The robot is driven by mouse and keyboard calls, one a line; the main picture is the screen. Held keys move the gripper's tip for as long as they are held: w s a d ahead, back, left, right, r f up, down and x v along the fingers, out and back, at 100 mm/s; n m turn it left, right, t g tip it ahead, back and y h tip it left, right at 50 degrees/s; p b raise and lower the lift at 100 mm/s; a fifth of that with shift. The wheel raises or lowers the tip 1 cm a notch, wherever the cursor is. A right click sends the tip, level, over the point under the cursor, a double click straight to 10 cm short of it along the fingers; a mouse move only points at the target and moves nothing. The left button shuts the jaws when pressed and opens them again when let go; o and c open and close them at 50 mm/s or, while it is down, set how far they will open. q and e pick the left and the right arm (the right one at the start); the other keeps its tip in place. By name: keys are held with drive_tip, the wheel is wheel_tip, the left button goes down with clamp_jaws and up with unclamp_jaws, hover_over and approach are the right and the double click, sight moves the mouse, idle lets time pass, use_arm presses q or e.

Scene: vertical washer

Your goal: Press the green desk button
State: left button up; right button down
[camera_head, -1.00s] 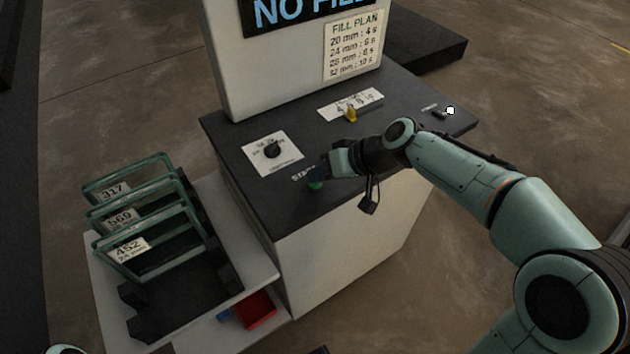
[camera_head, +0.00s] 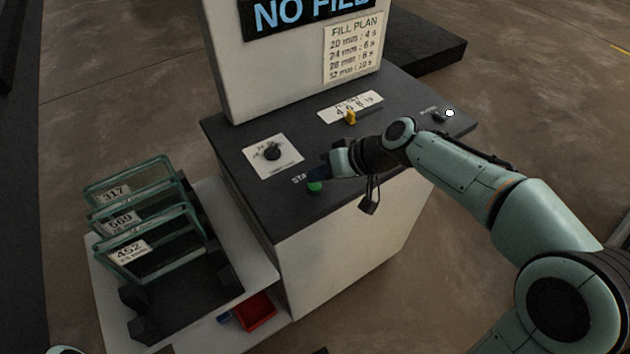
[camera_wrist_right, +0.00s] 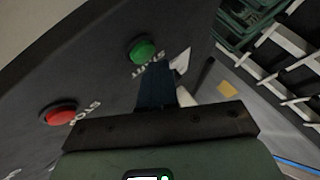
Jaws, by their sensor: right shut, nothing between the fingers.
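The green button (camera_head: 315,187) sits on the dark desk top near its front-left edge, beside a partly covered START label. It also shows in the right wrist view (camera_wrist_right: 143,50), uncovered, just beyond my fingertips. My right gripper (camera_head: 318,173) is shut and empty, with its dark fingers low over the desk right by the button. In the right wrist view the shut fingers (camera_wrist_right: 154,68) point at the button's near side, over the START label. I cannot tell whether they touch the button. My left gripper is not in view.
A red STOP button (camera_wrist_right: 60,114) is to the left in the wrist view. A black knob (camera_head: 272,152) and a yellow selector (camera_head: 351,117) stand farther back on the desk. A rack of numbered glass frames (camera_head: 145,220) and a red bin (camera_head: 255,312) are at left.

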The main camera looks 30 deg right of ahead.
sight(319, 185)
drive_tip(key=shift+r, duration=0.25)
drive_tip(key=shift+r+p, duration=1.9)
drive_tip(key=shift+r, duration=0.7)
drive_tip(key=shift+f, duration=0.1)
